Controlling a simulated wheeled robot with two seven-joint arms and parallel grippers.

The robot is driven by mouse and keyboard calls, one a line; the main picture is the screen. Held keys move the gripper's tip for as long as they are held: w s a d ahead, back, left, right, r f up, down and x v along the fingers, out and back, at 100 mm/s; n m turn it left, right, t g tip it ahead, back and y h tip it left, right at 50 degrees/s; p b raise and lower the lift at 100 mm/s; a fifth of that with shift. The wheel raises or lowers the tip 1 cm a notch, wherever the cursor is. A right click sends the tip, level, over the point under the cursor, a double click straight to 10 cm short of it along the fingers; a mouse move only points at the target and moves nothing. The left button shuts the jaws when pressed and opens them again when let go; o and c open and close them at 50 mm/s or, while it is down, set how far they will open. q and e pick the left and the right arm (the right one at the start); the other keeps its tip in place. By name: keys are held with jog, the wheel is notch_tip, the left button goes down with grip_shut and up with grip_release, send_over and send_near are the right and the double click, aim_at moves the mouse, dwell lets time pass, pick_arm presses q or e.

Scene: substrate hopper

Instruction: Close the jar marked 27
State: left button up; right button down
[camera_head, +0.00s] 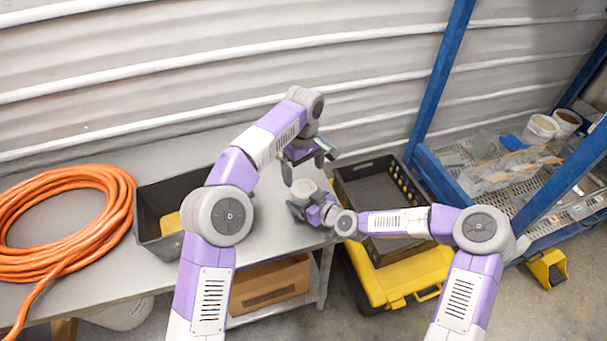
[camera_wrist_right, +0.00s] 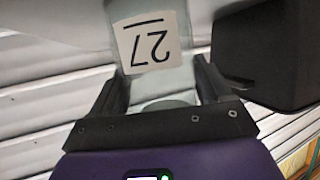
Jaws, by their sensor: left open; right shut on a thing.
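The jar marked 27 (camera_wrist_right: 172,82) is clear glass with a white label, seen upside down in the right wrist view. My right gripper (camera_wrist_right: 163,92) is shut on it, one finger on each side. In the head view the right gripper (camera_head: 308,210) is above the table's right end, with a pale round top (camera_head: 304,188) at its fingers. I cannot tell whether that top is a lid or the open mouth. My left gripper (camera_head: 304,168) is open and empty just above it, fingers pointing down. No separate lid can be made out.
The grey table (camera_head: 265,238) holds a dark bin (camera_head: 150,205) with something yellow inside and a coiled orange hose (camera_head: 120,215). A black crate (camera_head: 345,172) stands right of the table, above a yellow case (camera_head: 415,275). A blue-framed rack (camera_head: 440,175) stands further right.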

aim_at(303, 188)
pick_arm(q)
jog(key=shift+r+n, duration=0.3)
jog(key=shift+n, duration=0.1)
jog(key=shift+f, duration=4)
jog(key=c, duration=1.1)
jog(key=shift+o, duration=0.2)
jog(key=m, duration=0.3)
